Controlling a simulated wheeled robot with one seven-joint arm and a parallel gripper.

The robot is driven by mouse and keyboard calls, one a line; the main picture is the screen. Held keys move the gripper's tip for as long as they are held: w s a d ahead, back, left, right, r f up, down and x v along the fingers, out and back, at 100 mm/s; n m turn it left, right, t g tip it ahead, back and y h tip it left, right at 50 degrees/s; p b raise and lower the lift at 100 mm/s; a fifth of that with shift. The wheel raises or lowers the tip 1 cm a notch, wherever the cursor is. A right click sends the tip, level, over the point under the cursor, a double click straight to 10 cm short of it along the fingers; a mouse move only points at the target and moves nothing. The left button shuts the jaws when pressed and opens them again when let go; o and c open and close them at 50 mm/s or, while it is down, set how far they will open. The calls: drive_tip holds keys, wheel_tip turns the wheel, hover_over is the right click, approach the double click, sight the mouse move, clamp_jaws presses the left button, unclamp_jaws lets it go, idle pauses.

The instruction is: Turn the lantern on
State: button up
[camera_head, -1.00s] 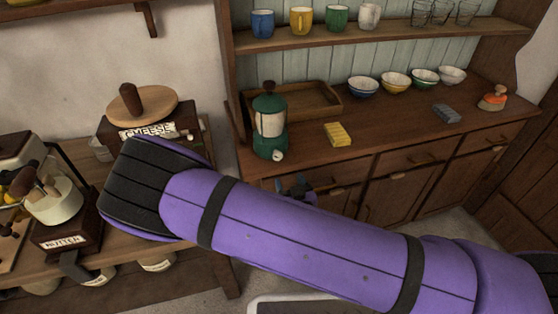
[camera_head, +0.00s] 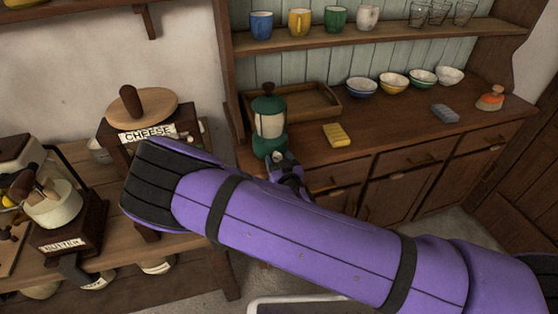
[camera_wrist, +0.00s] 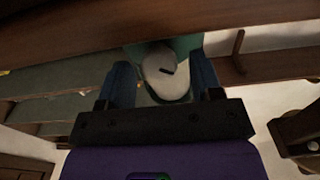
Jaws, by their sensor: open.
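The lantern (camera_head: 269,123) is green with a pale glass middle and stands upright at the left end of the dresser counter. Its pale round knob, with a dark mark on it, shows large in the wrist view (camera_wrist: 166,74). My gripper (camera_head: 279,159) is at the lantern's lower front. In the wrist view its two blue fingers (camera_wrist: 164,86) are open, one on each side of the knob. I cannot tell whether either finger touches it. My purple arm hides part of the counter's front and the drawers below.
A wooden tray (camera_head: 316,104) is behind the lantern, and a yellow sponge-like block (camera_head: 337,135) lies to its right. Several bowls (camera_head: 393,82) stand at the back of the counter. A box labelled CHEESE (camera_head: 148,133) stands at the left.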

drive_tip(key=c, duration=0.9)
drive_tip(key=shift+n, duration=0.3)
drive_tip(key=n, duration=0.3)
drive_tip(key=shift+a, duration=0.1)
drive_tip(key=shift+n, duration=1.8)
